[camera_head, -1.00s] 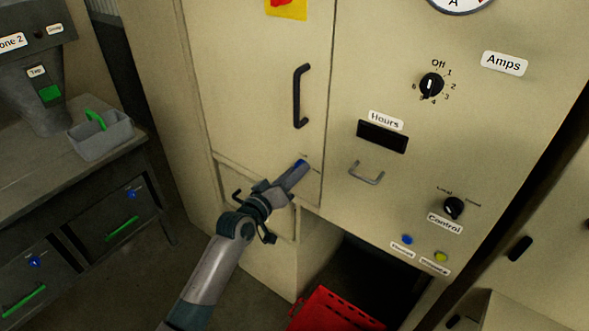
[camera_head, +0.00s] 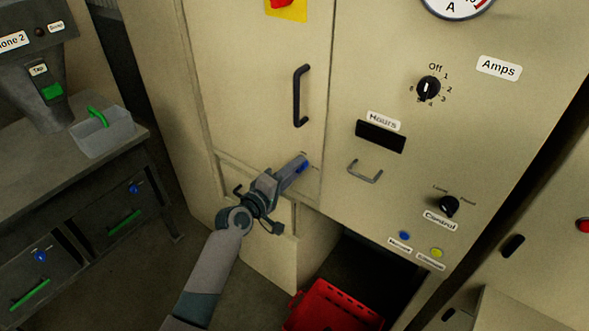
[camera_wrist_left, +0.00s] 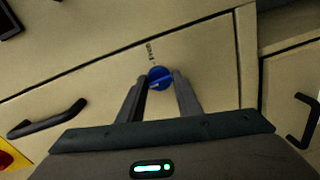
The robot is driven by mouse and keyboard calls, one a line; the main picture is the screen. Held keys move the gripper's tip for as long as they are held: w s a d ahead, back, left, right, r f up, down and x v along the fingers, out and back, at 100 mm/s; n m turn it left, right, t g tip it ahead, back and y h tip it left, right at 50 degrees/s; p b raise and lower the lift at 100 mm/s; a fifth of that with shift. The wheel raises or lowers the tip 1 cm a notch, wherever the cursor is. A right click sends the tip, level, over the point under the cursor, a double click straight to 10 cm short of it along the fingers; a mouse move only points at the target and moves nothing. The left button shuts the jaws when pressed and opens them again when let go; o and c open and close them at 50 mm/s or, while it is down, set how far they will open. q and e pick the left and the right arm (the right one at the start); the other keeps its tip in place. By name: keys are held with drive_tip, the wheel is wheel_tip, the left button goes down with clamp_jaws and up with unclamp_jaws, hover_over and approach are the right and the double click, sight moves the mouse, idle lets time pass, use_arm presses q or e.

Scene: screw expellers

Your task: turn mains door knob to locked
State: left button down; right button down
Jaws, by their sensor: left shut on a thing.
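The mains door knob is a small blue round knob (camera_wrist_left: 159,77) low on the beige cabinet door (camera_head: 262,90). In the head view the blue knob (camera_head: 304,167) shows partly at the tip of my left gripper (camera_head: 298,165). In the wrist view my left gripper (camera_wrist_left: 160,84) is shut on the knob, one finger at each side. A small printed label stands by the knob, too small to read. My right gripper is not in view.
A black door handle (camera_head: 299,96) is above the knob. A small handle (camera_head: 364,172) and the Control dial (camera_head: 450,205) are to the right. A red crate (camera_head: 333,308) sits below. A bench (camera_head: 60,150) with a grey tray (camera_head: 103,139) stands at left.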

use_arm(q)
drive_tip(key=shift+r, duration=0.2)
drive_tip(key=c, duration=1.6)
unclamp_jaws()
drive_tip(key=shift+c, duration=0.2)
drive_tip(key=o, duration=0.3)
drive_tip(key=shift+o, duration=0.2)
drive_tip(key=shift+f, duration=0.1)
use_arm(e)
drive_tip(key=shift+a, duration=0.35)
use_arm(q)
drive_tip(key=b+v, duration=0.3)
drive_tip(key=v, duration=1.4)
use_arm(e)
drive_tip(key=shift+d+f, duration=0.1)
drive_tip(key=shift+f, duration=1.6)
use_arm(q)
drive_tip(key=shift+s+a, duration=0.1)
